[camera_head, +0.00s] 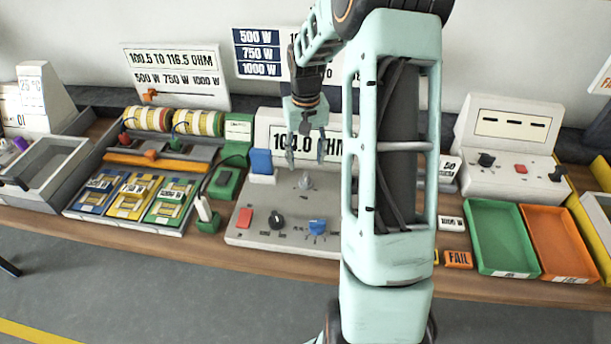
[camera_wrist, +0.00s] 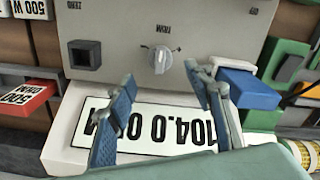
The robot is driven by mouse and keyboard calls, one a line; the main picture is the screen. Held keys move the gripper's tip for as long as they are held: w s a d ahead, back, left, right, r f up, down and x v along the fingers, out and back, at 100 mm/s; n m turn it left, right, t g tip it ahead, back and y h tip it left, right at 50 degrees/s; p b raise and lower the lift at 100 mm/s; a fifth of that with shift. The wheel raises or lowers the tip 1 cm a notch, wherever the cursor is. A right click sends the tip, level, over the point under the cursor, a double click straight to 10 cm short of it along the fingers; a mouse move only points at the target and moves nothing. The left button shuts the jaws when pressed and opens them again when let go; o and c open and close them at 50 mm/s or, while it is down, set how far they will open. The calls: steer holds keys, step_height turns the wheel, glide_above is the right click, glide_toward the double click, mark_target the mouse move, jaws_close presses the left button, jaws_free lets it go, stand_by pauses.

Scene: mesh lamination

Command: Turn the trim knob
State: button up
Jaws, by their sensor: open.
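The trim knob (camera_wrist: 160,60) is a small grey-white dial marked TRIM in the wrist view. In the head view the knob (camera_head: 306,181) stands on the grey instrument panel (camera_head: 262,226), below the 104.0 OHM display. My gripper (camera_head: 305,161) is open and empty, pointing down above the knob. In the wrist view my gripper (camera_wrist: 159,72) has its two fingertips apart, to the left and right of the knob in the picture. I cannot tell how far above the knob they are. No contact with it shows.
A blue block (camera_head: 261,161) stands left of the gripper. A black knob (camera_head: 277,219), red button (camera_head: 245,217) and blue knob (camera_head: 317,227) lie nearer on the panel. A black square socket (camera_wrist: 85,54) is beside the trim knob. My arm hides the panel's right side.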

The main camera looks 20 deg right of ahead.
mark_target(306, 177)
step_height(306, 177, down, 8)
steer(key=shift+r+p, duration=0.2)
steer(key=shift+p, duration=0.15)
steer(key=shift+c, duration=0.4)
steer(key=c, duration=1.1)
steer(key=shift+n, duration=0.3)
steer(key=n, duration=0.3)
steer(key=shift+b, duration=0.35)
steer(key=shift+n, duration=2.1)
